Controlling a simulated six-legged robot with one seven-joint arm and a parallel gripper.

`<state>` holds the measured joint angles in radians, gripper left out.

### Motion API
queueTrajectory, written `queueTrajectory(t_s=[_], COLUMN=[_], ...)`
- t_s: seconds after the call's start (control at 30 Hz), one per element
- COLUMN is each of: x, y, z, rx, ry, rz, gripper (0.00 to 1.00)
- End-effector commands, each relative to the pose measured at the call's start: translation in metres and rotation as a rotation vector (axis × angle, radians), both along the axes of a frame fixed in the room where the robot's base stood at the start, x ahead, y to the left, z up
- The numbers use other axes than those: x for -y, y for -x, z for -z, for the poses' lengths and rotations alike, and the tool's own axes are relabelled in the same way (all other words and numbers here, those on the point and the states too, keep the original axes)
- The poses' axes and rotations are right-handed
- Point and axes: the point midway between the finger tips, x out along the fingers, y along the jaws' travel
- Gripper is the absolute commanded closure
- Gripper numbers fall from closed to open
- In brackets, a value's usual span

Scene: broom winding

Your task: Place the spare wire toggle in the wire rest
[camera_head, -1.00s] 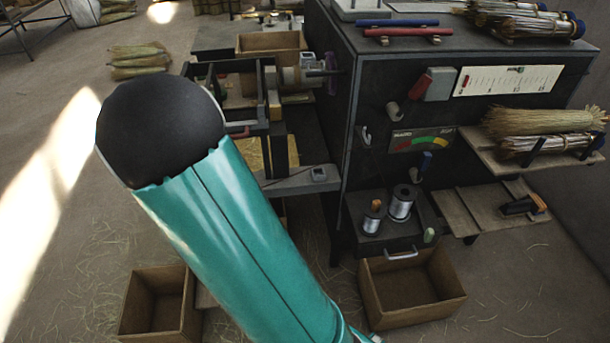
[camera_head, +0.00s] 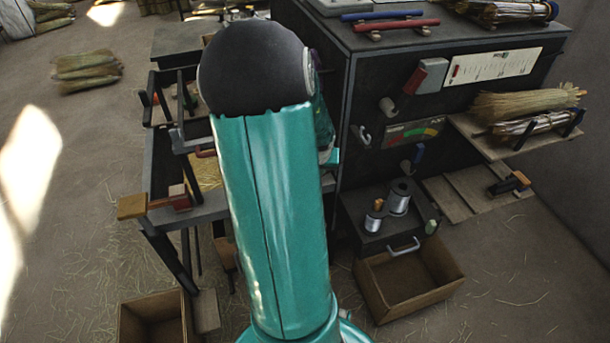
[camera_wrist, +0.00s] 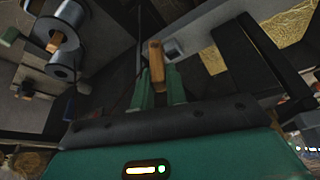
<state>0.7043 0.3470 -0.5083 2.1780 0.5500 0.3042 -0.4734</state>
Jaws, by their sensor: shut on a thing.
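In the wrist view, my gripper (camera_wrist: 159,88) has two green fingers shut on a small orange-brown wooden piece (camera_wrist: 156,65), which looks like the spare wire toggle. It stands out beyond the fingertips, close to a small grey block (camera_wrist: 172,48) on a grey surface. I cannot tell whether they touch, or whether this block is the wire rest. Wire spools (camera_wrist: 66,52) show at the upper left of the wrist view, with an orange wooden piece by them. In the head view my own arm hides the gripper and the held piece.
In the head view, wire spools (camera_head: 398,198) stand on a low shelf of the dark cabinet (camera_head: 450,70). An open box (camera_head: 408,282) lies below. A bench frame (camera_head: 205,212) with a wooden-ended bar stands left of my arm. Straw bundles (camera_head: 525,103) rest on the right shelf.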

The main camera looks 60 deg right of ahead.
Motion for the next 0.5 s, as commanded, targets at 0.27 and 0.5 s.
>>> queueTrajectory(t_s=[0.27, 0.5], x=[0.042, 0.079], y=[-0.019, -0.047], z=[0.023, 0.051], rx=[-0.004, -0.003], ry=[-0.001, -0.002], rz=[0.002, 0.000], gripper=[0.99, 0.99])
